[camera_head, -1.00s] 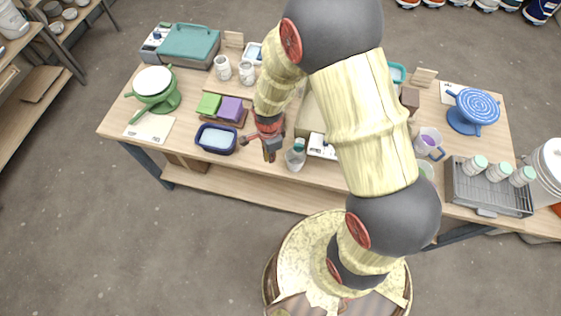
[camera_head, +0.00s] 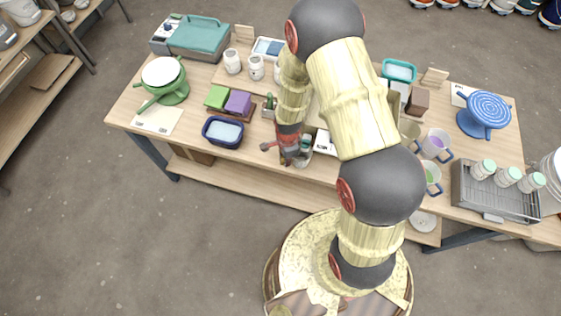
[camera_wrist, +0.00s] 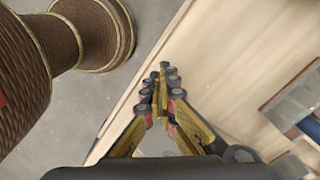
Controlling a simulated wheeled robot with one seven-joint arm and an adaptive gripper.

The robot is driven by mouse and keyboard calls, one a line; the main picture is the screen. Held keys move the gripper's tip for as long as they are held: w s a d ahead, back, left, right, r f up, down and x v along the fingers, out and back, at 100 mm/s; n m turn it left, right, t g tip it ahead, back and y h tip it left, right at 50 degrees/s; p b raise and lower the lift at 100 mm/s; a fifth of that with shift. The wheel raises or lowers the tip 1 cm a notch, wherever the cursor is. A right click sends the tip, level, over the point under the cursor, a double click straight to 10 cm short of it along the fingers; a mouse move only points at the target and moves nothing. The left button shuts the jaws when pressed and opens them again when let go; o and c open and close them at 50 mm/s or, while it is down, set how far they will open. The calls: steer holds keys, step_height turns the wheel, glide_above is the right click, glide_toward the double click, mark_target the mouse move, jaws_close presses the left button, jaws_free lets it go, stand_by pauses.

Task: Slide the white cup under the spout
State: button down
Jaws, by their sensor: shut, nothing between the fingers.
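My gripper (camera_head: 299,161) is at the table's front edge, next to a clear bottle (camera_head: 305,144) with a green top that it partly covers. In the wrist view my gripper (camera_wrist: 161,78) has its fingertips together and empty, over the pale tabletop edge. Right of my arm stand a white mug with purple inside (camera_head: 436,144), a white mug with green inside (camera_head: 431,178) and a beige cup (camera_head: 409,131). I cannot tell which is the white cup. I cannot make out a spout; my arm hides the middle of the table.
A wire rack with jars (camera_head: 494,193) and a blue stand (camera_head: 485,112) are at the right. The tabletop (camera_head: 195,112) is bare in places at the left.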

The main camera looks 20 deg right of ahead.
steer(key=shift+d, duration=0.2)
steer(key=shift+d, duration=1.05)
steer(key=shift+a, duration=0.1)
